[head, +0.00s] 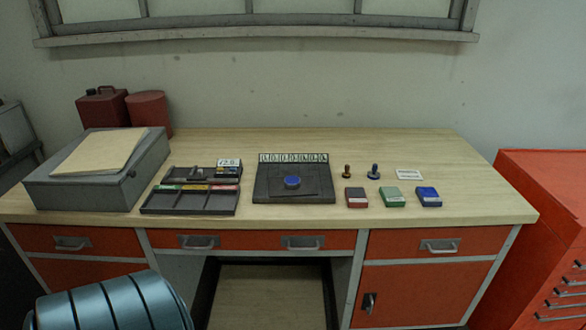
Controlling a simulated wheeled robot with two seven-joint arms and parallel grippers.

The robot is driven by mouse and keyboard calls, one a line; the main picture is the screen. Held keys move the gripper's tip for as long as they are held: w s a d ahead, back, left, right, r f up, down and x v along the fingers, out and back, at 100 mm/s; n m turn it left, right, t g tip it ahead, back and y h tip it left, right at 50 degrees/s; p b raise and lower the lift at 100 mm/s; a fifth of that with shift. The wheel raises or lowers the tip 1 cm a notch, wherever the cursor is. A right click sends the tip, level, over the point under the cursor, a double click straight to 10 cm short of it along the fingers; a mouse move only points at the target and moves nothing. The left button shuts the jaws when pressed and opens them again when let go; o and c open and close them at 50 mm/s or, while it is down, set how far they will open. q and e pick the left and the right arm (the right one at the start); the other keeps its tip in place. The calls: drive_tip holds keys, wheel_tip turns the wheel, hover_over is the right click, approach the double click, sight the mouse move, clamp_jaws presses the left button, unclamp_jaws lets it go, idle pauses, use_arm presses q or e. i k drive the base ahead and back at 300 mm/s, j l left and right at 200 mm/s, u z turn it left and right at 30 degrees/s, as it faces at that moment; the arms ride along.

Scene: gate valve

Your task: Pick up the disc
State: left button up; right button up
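A small blue disc (292,182) lies on a dark square plate (268,192) near the middle of the workbench. The plate has a row of pale labelled tiles (293,158) along its back edge. Nothing is touching the disc from above, and its top is fully visible. Neither of my grippers shows in the head view.
Left of the plate are dark compartment trays (190,202) and a grey box (100,186). To its right stand two stamps (373,172) and small red, green and blue pads (394,197).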

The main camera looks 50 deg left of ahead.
sight(291, 182)
drive_tip(key=u, duration=1.65)
drive_tip(key=i+l, duration=0.1)
drive_tip(key=i, duration=0.55)
drive_tip(key=i+l, duration=0.1)
drive_tip(key=i, duration=0.6)
drive_tip(key=k+j+z, duration=0.1)
drive_tip(key=k+z, duration=0.45)
